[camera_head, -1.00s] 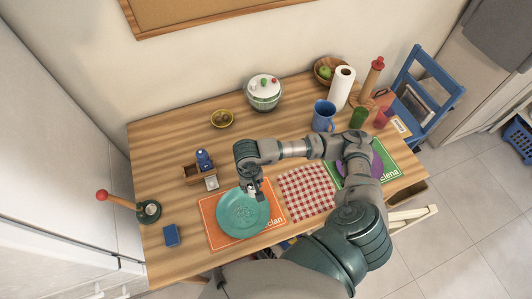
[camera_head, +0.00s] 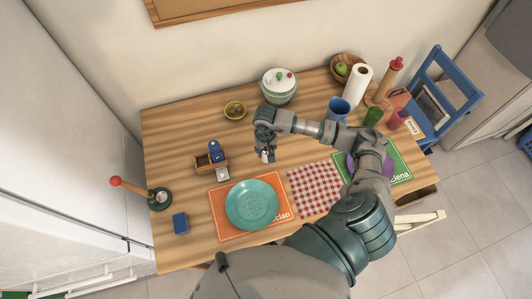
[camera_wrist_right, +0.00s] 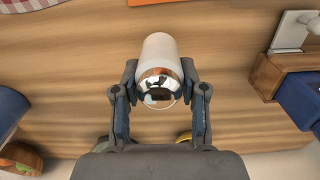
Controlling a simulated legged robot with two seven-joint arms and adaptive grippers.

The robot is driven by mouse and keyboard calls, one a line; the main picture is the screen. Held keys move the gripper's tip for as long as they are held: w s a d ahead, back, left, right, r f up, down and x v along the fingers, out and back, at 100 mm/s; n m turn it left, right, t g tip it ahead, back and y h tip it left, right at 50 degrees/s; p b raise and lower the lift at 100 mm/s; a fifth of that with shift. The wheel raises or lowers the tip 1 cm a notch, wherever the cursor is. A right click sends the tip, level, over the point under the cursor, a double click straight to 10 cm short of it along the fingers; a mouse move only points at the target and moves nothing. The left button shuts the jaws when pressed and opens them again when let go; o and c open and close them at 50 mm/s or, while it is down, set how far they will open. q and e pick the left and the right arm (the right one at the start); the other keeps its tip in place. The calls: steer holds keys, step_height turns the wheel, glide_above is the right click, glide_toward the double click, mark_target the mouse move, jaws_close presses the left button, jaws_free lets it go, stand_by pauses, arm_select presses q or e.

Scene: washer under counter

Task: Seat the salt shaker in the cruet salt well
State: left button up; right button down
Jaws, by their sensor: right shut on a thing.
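The salt shaker is a white cylinder with a shiny chrome cap; it shows large in the right wrist view (camera_wrist_right: 158,52) and as a small pale spot in the head view (camera_head: 264,157). My right gripper (camera_head: 267,153) is shut on it near the cap, over the table behind the teal plate. The cruet is a small wooden caddy (camera_head: 203,167) to the left of the gripper, apart from it; its edge also shows at the right of the wrist view (camera_wrist_right: 266,76). A blue item (camera_head: 215,151) stands in the caddy. The salt well's inside is not clear. My left gripper is out of view.
A teal plate (camera_head: 251,204) lies on an orange mat (camera_head: 228,231). A blue mug (camera_head: 338,109) is to the right, and a blue block (camera_head: 180,223) front left. Bare wood lies between gripper and caddy.

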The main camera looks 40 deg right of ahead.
mark_target(265, 154)
steer(key=shift+w+d+f, duration=0.1)
steer(key=shift+w, duration=0.1)
steer(key=shift+f, duration=1.65)
steer(key=c, duration=0.6)
jaws_free()
steer(key=shift+c, duration=0.2)
